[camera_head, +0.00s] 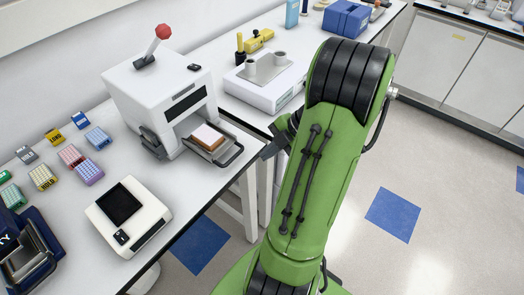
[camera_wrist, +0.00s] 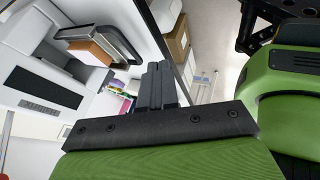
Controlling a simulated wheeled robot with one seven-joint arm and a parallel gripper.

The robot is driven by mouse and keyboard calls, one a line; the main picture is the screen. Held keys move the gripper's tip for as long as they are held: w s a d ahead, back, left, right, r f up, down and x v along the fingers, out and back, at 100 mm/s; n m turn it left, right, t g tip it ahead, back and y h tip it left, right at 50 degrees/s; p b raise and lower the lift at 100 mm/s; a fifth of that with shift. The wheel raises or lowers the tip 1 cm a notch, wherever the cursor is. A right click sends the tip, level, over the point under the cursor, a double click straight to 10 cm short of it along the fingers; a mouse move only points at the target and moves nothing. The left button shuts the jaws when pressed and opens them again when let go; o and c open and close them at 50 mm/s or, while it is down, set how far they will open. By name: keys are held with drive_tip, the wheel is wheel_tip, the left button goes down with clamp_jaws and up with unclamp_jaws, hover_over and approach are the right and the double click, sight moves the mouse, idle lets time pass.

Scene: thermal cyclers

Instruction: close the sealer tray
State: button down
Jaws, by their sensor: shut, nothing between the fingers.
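The sealer (camera_head: 165,95) is a white box with a red-knobbed lever on top, standing on the bench. Its tray (camera_head: 224,152) sticks out of the front, with a dark handle frame at its outer end. A brown block with a pale top (camera_head: 208,138) sits on the tray. My gripper (camera_head: 272,148) is just right of the tray handle, mostly hidden behind my green arm. In the wrist view my gripper (camera_wrist: 157,72) is shut and empty. The tray handle (camera_wrist: 118,35) and the sealer body (camera_wrist: 45,70) show at upper left there. I cannot tell whether the fingers touch the handle.
A white device with a dark screen (camera_head: 128,215) stands in front of the sealer. Colored tube racks (camera_head: 72,157) lie at left. A white balance (camera_head: 265,82) stands behind, near my arm. The bench edge runs just below the tray; open floor lies to the right.

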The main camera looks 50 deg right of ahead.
sight(206, 130)
drive_tip(key=w+f, duration=0.1)
drive_tip(key=w, duration=0.1)
drive_tip(key=w+a+f, duration=0.1)
drive_tip(key=w+f, duration=0.1)
drive_tip(key=w+a+f, duration=0.1)
drive_tip(key=w+f, duration=0.1)
drive_tip(key=shift+w+a, duration=0.25)
drive_tip(key=shift+w, duration=0.15)
drive_tip(key=w, duration=0.5)
drive_tip(key=w+b, duration=0.1)
drive_tip(key=w, duration=0.4)
drive_tip(key=w+b, duration=0.1)
drive_tip(key=w, duration=0.4)
drive_tip(key=shift+w+a, duration=0.1)
drive_tip(key=shift+a, duration=0.15)
drive_tip(key=shift+w+r, duration=0.1)
drive_tip(key=shift+w, duration=0.15)
drive_tip(key=shift+b, duration=0.3)
